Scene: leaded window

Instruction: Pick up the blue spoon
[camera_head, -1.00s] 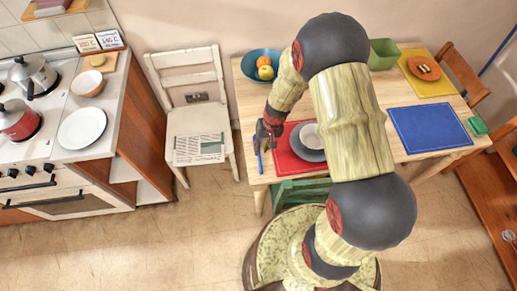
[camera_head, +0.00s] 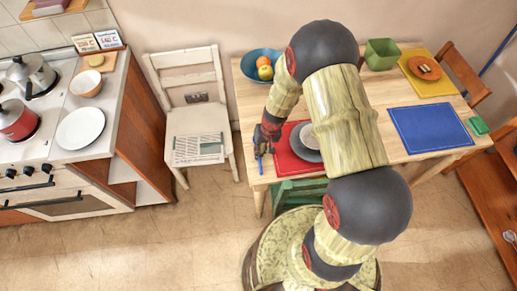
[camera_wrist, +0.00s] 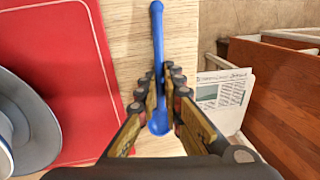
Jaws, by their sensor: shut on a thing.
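The blue spoon (camera_wrist: 157,45) is long and slim, and runs up the middle of the wrist view with its rounded end towards me. My gripper (camera_wrist: 158,88) is shut on the spoon, with a dark-tipped finger on each side of it. In the head view the spoon (camera_head: 260,162) shows as a small blue shape by the table's left edge, below my gripper (camera_head: 264,146). Whether it is clear of the table top I cannot tell.
A red mat (camera_head: 284,160) with a grey plate (camera_wrist: 38,125) lies just left of the spoon in the wrist view. A blue bowl (camera_head: 251,65) of fruit stands farther back. A white chair (camera_head: 195,125) with a newspaper stands beside the wooden table (camera_head: 400,93).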

